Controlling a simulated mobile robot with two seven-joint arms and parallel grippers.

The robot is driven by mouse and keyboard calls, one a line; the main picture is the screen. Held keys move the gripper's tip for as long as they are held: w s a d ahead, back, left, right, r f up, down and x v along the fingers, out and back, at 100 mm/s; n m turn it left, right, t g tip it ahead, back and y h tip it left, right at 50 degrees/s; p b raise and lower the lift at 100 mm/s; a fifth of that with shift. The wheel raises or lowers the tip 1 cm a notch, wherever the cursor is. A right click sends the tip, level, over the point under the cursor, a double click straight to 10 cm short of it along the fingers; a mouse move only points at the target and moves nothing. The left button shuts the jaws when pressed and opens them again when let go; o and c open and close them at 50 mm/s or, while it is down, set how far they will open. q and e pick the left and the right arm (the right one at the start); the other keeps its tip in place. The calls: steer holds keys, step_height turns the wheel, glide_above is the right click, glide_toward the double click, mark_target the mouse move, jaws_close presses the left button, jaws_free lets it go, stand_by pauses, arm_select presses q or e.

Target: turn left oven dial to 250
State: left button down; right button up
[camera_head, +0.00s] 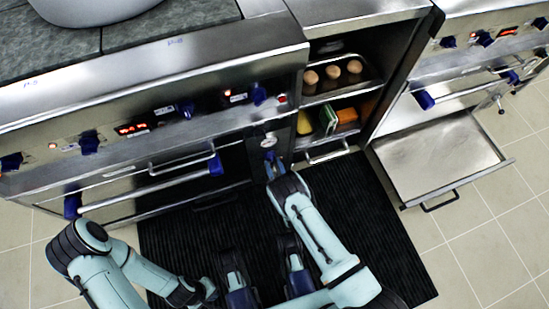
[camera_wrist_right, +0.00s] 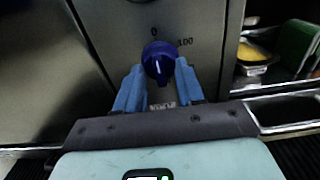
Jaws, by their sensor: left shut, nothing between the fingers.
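A round dark blue dial (camera_wrist_right: 158,60) is on a steel panel in the right wrist view. The markings 0 and 100 show above it and to its upper right; no 250 is readable. Its ridge points roughly downward. My right gripper (camera_wrist_right: 159,70) is open, with one blue finger on each side of the dial; contact is unclear. In the head view, my right gripper (camera_head: 271,166) is at the narrow panel below a round gauge (camera_head: 269,141). My left gripper (camera_head: 208,289) is low in the head view, shut and empty, away from the stove.
The stove front at left has several blue knobs (camera_head: 89,142) and a long oven handle (camera_head: 148,190). Open shelves (camera_head: 331,96) with eggs stand right of the panel. A pulled-out drawer (camera_head: 440,158) juts out at right. A black mat (camera_head: 370,220) covers the floor.

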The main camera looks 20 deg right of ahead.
steer(key=shift+w, duration=0.1)
arm_select(q)
steer(key=shift+w+d, duration=0.1)
steer(key=shift+w, duration=0.1)
arm_select(e)
jaws_close()
arm_select(q)
steer(key=shift+w+r, duration=0.1)
steer(key=shift+w, duration=0.05)
